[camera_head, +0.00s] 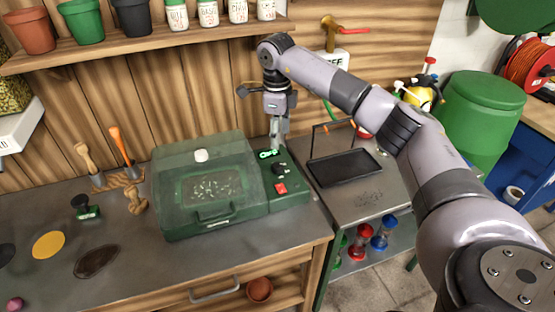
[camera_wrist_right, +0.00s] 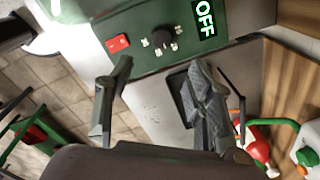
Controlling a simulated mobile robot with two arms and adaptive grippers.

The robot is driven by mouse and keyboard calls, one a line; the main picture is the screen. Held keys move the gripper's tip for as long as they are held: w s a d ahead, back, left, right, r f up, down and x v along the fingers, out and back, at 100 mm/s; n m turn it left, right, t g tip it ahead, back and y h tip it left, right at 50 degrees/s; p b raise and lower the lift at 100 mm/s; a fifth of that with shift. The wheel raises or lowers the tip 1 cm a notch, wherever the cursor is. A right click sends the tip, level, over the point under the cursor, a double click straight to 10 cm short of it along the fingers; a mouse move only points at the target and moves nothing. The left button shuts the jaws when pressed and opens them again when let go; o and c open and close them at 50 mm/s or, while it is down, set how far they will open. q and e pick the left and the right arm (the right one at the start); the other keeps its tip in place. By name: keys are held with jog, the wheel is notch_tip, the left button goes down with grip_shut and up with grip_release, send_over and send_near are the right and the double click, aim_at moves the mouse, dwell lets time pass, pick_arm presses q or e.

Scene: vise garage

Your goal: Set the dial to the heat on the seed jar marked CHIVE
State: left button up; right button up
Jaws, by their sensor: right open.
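The green heated propagator (camera_head: 205,190) with a clear lid stands on the bench. Its control panel (camera_head: 287,205) is on its right side, with a dark dial (camera_head: 279,168), a lit green display (camera_head: 268,154) and a red switch (camera_head: 281,188). In the right wrist view the display (camera_wrist_right: 204,18) reads OFF, and the black dial (camera_wrist_right: 162,38) has pale marks around it. My right gripper (camera_head: 275,146) is open and empty, pointing down just above the panel's far end. Its fingers (camera_wrist_right: 165,75) are apart. Several white seed jars (camera_head: 208,12) stand on the shelf; their labels are too small to read.
Pots (camera_head: 82,20) share the wooden shelf (camera_head: 140,42). A black tray (camera_head: 345,167) lies on the side table to the right. Hand tools (camera_head: 122,150) stand at the left. A green barrel (camera_head: 482,110) is at the far right.

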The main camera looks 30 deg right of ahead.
send_over(278, 165)
jog(key=f, duration=0.4)
jog(key=shift+s+a+f+p, duration=0.1)
jog(key=shift+s+a+p, duration=0.15)
jog(key=shift+p, duration=0.15)
notch_tip(278, 165, down, 6)
jog(key=shift+w+d+r+p, duration=0.1)
jog(key=shift+w+d+p, duration=0.05)
jog(key=shift+p, duration=0.45)
jog(key=shift+w+f, duration=0.1)
jog(key=shift+f, duration=0.6)
pick_arm(q)
jog(key=shift+w+r, duration=0.4)
jog(key=shift+r, duration=0.25)
jog(key=shift+w+r, duration=0.4)
jog(key=shift+r, duration=0.2)
pick_arm(e)
jog(key=shift+f, duration=0.1)
jog(key=shift+c, duration=0.3)
jog(key=c, duration=1.1)
pick_arm(q)
jog(key=shift+w, duration=0.15)
